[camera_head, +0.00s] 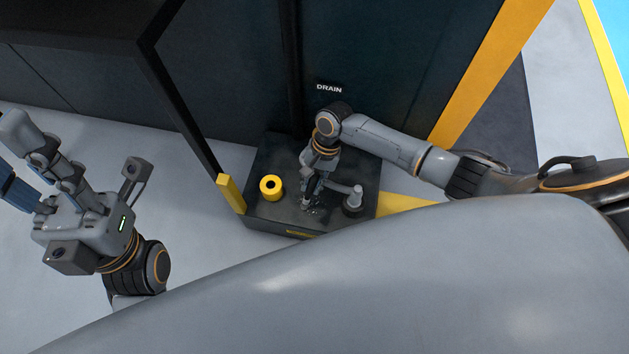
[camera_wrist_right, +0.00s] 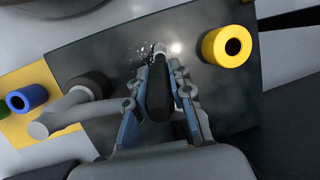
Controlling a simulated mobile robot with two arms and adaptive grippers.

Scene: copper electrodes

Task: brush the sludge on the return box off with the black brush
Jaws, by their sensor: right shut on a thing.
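The return box (camera_head: 262,152) is a dark, flat-topped box on the floor below the DRAIN label; its top also fills much of the right wrist view (camera_wrist_right: 100,48). My right gripper (camera_head: 313,188) is low over its top, shut on the black brush (camera_wrist_right: 158,98). The brush's dark handle lies between the fingers, and its head points at the surface; whether the bristles touch is unclear. Sludge shows as small pale and dark specks (camera_wrist_right: 143,52) around the brush head, also in the head view (camera_head: 317,210). My left gripper (camera_head: 14,157) is open and empty at the far left, away from the box.
A yellow ring-shaped fitting (camera_head: 271,187) stands on the box's left side. A grey pipe fitting with a dark base (camera_head: 353,200) stands at its right. A blue cylinder (camera_wrist_right: 27,98) shows beyond it. A dark cabinet wall (camera_head: 390,60) rises behind; a yellow post (camera_head: 231,193) stands at left.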

